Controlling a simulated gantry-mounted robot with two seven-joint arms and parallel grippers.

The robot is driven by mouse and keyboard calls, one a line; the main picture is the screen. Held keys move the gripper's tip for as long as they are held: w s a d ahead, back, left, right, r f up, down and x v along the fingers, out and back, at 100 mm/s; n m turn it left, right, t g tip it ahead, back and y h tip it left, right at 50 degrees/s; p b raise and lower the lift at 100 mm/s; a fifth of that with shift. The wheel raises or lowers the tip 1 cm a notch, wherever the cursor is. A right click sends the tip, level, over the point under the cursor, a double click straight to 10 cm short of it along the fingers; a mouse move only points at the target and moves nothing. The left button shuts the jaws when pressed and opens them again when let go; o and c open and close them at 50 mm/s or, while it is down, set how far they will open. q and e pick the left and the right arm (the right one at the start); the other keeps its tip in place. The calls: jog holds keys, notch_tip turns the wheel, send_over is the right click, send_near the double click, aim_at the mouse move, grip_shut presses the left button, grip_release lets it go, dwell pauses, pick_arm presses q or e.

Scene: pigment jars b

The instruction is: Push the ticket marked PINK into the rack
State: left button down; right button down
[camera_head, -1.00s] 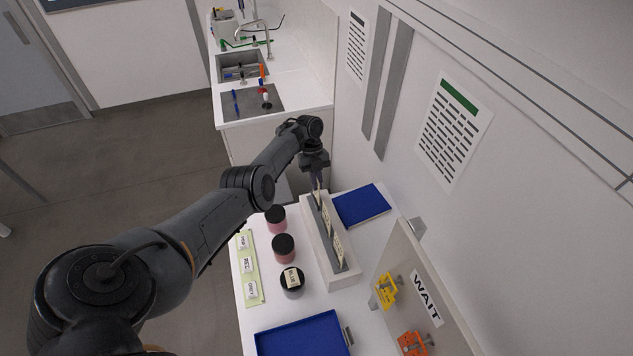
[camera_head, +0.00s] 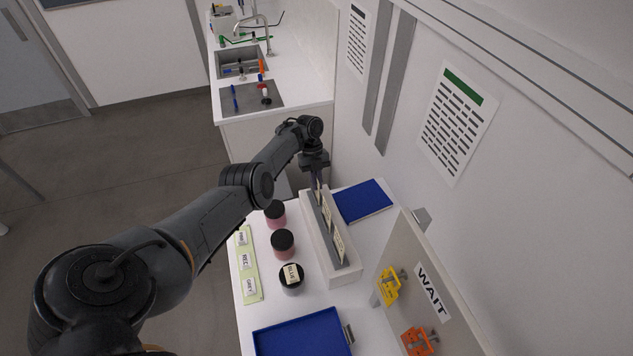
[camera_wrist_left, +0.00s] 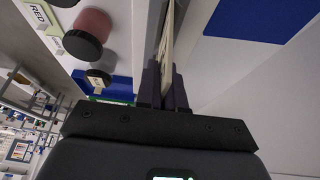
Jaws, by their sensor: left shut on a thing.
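The rack (camera_head: 346,268) is a long pale block with a grey slotted top, on the white counter. Two cream tickets (camera_head: 327,217) and (camera_head: 339,246) stand upright in it. My left gripper (camera_head: 317,185) is at the rack's far end, pointing down, shut on a thin cream ticket that stands in line with the slot. In the left wrist view this ticket (camera_wrist_left: 168,42) shows edge-on between the fingers (camera_wrist_left: 163,88). Its lettering cannot be read, and I cannot tell how deep it sits. My right gripper is not in view.
Left of the rack stand two black-lidded pink jars (camera_head: 275,221) and (camera_head: 283,252), and a jar with a BLUE ticket (camera_head: 292,273) on its lid. A green strip (camera_head: 252,284) bears labels. Blue trays (camera_head: 300,335) and (camera_head: 363,201) flank the rack; a WAIT board (camera_head: 425,280) stands right.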

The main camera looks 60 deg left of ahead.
pick_arm(q)
jog(key=shift+f, duration=0.35)
jog(key=shift+r, duration=0.15)
jog(key=c, duration=1.2)
grip_release()
notch_tip(320, 180, up, 3)
jog(key=p, duration=0.2)
jog(key=shift+p, duration=0.3)
jog(key=shift+r+p, duration=1.45)
jog(key=shift+r, duration=0.05)
